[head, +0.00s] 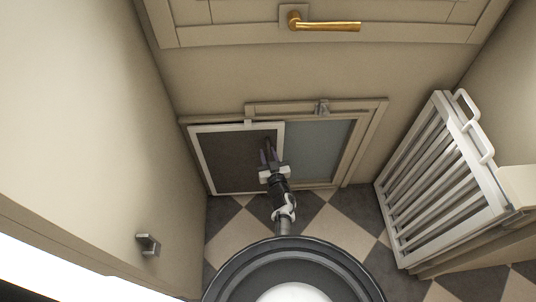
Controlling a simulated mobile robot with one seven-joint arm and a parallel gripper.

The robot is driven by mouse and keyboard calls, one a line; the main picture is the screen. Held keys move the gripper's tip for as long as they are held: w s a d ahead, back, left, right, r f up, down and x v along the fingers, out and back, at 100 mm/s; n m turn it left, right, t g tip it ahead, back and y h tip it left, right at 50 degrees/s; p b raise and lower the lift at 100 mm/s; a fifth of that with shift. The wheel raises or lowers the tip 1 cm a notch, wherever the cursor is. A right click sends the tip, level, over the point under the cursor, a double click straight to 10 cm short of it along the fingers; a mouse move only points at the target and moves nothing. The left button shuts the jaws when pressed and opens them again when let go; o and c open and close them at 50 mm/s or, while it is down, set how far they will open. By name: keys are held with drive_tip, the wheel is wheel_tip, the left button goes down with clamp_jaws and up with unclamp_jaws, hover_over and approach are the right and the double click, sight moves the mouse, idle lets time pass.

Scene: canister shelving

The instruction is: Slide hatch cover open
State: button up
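The hatch (377,121) is a wide beige frame low in the wall ahead. A dark panel with a white border (206,163), which looks like the hatch cover, fills its left part. A blue-grey area (322,150) shows to its right; I cannot tell whether it is a pane or an opening. My gripper (268,147) is at the panel's right side, by the white right border. Its dark fingers point toward the panel. Whether they touch or grip the border cannot be made out. My gripper and arm hide the lower part of that border.
A rail with a small grey latch (322,107) runs above the hatch. A gold handle (323,25) is on the panelled door above. A white slatted rack (440,180) stands at right. A grey wall fitting (148,244) is at left.

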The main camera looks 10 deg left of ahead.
drive_tip(key=p+v, duration=0.7)
drive_tip(key=v, duration=0.6)
drive_tip(key=shift+s+p, duration=0.3)
drive_tip(key=shift+s, duration=0.05)
drive_tip(key=shift+d, duration=0.15)
